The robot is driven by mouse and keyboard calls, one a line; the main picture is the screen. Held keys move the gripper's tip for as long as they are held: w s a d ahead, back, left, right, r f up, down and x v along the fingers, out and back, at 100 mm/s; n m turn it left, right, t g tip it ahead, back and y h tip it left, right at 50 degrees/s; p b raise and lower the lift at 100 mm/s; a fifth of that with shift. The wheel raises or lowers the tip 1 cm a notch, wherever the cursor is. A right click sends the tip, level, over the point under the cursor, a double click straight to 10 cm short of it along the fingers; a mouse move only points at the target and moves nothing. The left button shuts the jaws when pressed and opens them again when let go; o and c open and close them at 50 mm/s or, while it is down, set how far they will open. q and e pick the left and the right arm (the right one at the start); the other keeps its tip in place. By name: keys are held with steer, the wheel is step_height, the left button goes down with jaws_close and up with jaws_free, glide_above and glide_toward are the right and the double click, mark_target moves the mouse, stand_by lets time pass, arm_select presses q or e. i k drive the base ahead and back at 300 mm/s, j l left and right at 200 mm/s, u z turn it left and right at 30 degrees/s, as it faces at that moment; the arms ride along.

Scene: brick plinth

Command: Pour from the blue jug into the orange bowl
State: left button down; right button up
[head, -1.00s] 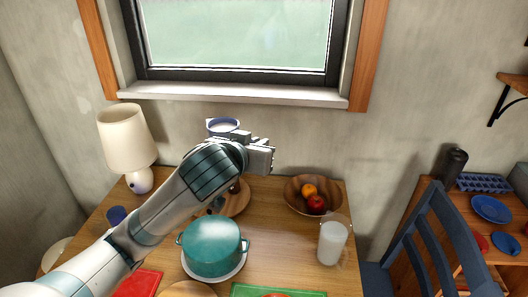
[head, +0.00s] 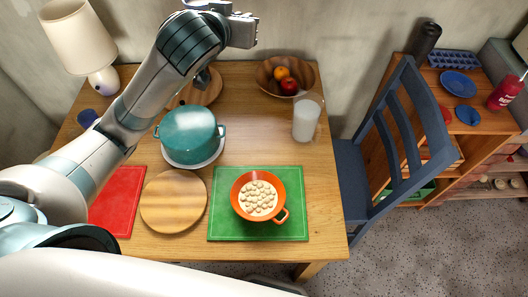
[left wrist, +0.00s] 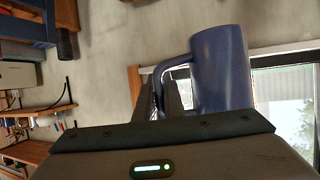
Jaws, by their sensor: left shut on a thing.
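The blue jug (left wrist: 222,70) fills the middle right of the left wrist view, its handle towards the left. In the head view only a bit of the jug (head: 203,4) shows at the top edge, behind my left gripper (head: 240,25). In the left wrist view that gripper (left wrist: 162,98) is shut on the jug's handle and holds the jug above the table's far side. The orange bowl (head: 262,217) stands on a green mat at the table's near right, its handle at lower right. It holds several pale round pieces. My right gripper is out of view.
A teal pot (head: 189,136) stands on a white plate, left of the bowl. A round wooden board (head: 173,202) and red mat (head: 117,203) lie nearer. A blue chair (head: 362,165) stands beside the table.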

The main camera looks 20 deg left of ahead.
mark_target(256, 196)
steer(key=k+z, duration=0.15)
steer(key=z, duration=0.2)
steer(key=k+l+z, duration=0.1)
steer(key=z, duration=0.2)
steer(key=k+l+z, duration=0.5)
steer(key=k+l, duration=0.75)
steer(key=l, duration=0.15)
